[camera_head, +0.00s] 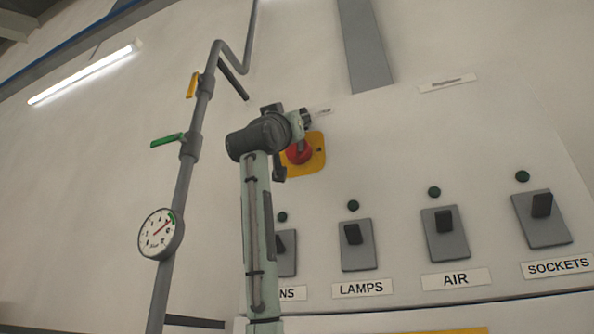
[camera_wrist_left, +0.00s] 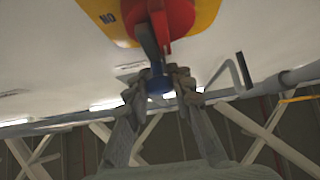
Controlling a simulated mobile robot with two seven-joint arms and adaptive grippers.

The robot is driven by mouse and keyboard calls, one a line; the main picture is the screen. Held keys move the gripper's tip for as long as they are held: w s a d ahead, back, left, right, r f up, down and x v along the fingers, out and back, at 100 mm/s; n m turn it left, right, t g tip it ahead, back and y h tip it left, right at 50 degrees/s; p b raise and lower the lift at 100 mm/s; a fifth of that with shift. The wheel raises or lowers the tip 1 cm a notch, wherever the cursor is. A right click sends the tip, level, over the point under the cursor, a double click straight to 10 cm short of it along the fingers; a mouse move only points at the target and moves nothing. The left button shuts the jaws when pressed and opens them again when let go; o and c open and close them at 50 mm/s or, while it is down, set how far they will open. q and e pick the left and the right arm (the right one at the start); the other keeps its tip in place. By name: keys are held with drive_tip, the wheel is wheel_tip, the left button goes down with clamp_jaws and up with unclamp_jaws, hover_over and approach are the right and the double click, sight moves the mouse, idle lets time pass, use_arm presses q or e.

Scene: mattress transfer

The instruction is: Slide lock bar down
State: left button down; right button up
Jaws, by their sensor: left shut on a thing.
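A red rotary knob (camera_head: 298,153) sits on a yellow plate (camera_head: 318,146) on the wall panel, partly hidden by my left arm. In the left wrist view the red knob (camera_wrist_left: 178,18) and yellow plate (camera_wrist_left: 98,12) are at the top, with letters on the plate. A slim blue-grey lock bar (camera_wrist_left: 149,43) runs down beside the knob to a rounded blue end. My left gripper (camera_wrist_left: 157,84) is shut on the lower end of this bar, its fingers on either side. In the head view my wrist hides the grasp. My right gripper is not in view.
Below the knob is a row of black switches, including LAMPS (camera_head: 358,246), AIR (camera_head: 445,234) and SOCKETS (camera_head: 541,218). A grey pipe (camera_head: 181,195) with a gauge (camera_head: 161,234), a green lever (camera_head: 167,140) and a yellow lever (camera_head: 192,84) stands left of my arm.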

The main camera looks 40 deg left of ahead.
use_arm(q)
drive_tip(key=shift+f+h, duration=0.25)
drive_tip(key=shift+h, duration=0.05)
drive_tip(key=c, duration=1.3)
unclamp_jaws()
drive_tip(key=v, duration=1.2)
drive_tip(key=shift+w, duration=0.1)
